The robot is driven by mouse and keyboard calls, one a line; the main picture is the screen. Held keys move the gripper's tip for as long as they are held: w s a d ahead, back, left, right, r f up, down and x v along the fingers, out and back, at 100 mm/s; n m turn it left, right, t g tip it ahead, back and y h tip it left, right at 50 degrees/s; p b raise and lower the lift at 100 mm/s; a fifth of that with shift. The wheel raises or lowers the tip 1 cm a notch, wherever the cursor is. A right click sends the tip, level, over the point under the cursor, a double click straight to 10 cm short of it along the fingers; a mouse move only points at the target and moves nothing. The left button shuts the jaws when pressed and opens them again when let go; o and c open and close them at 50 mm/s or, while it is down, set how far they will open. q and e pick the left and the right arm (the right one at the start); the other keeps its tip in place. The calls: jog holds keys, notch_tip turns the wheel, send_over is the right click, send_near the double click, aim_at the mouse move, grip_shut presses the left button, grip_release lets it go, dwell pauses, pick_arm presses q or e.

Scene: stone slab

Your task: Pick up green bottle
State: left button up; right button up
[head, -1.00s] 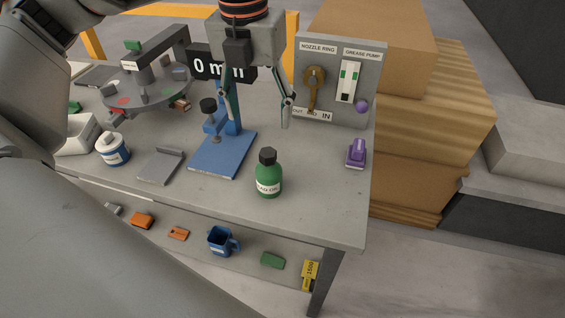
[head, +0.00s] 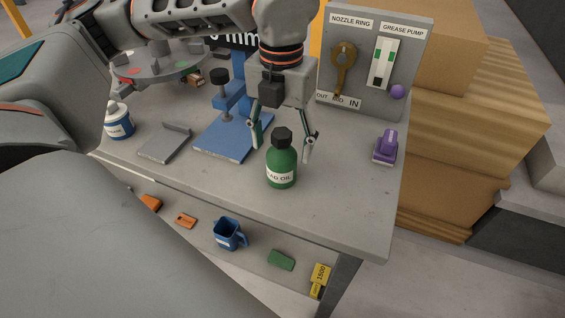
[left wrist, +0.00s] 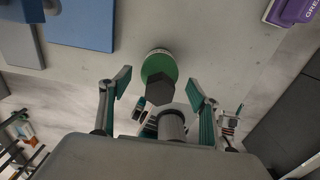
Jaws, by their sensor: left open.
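The green bottle (head: 282,165) stands upright on the grey workbench (head: 340,205), with a black cap and a white label that reads in part "OIL". My left gripper (head: 281,150) is open and empty, just behind the bottle, its two fingers spread to either side of the bottle's upper part. In the left wrist view, the bottle (left wrist: 159,68) shows between and just beyond the fingertips, its dark cap towards the camera. I cannot tell whether a finger touches it. My right gripper is not in view.
A blue stand (head: 234,135) is left of the bottle, with a grey plate (head: 165,143) further left. A purple object (head: 386,146) stands at the right, before an upright panel (head: 412,75). A shelf below holds a blue mug (head: 228,233). Bench front is clear.

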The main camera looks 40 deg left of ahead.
aim_at(282, 157)
pick_arm(q)
notch_tip(282, 157, down, 4)
jog(key=shift+a+f+b, duration=0.1)
jog(key=shift+b, duration=0.2)
jog(key=c, duration=1.3)
jog(key=shift+c, duration=0.2)
